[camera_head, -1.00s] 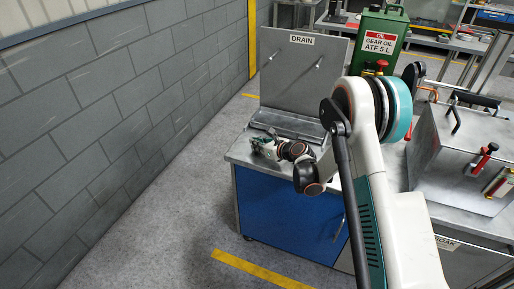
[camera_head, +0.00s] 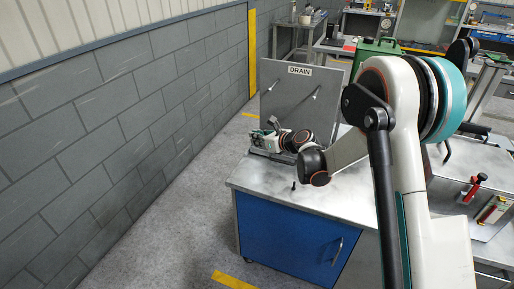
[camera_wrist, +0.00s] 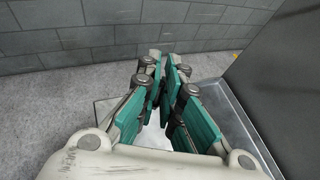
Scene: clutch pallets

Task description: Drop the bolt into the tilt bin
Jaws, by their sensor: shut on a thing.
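My gripper (camera_head: 268,141) is over the metal drain tray (camera_wrist: 234,120) at the back left of the bench. In the wrist view its teal-padded fingers (camera_wrist: 166,62) are close together at the tips. What they hold is too small or hidden to make out. A small dark thing like a bolt (camera_head: 293,186) stands on the bench top, apart from my gripper. I cannot clearly tell which thing is a tilt bin.
A grey upright panel marked DRAIN (camera_head: 300,95), with two pegs, stands behind my gripper. A green can (camera_head: 372,48) is behind my arm. A grey block wall (camera_head: 120,130) runs along the left. The front of the bench top (camera_head: 262,181) is mostly clear.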

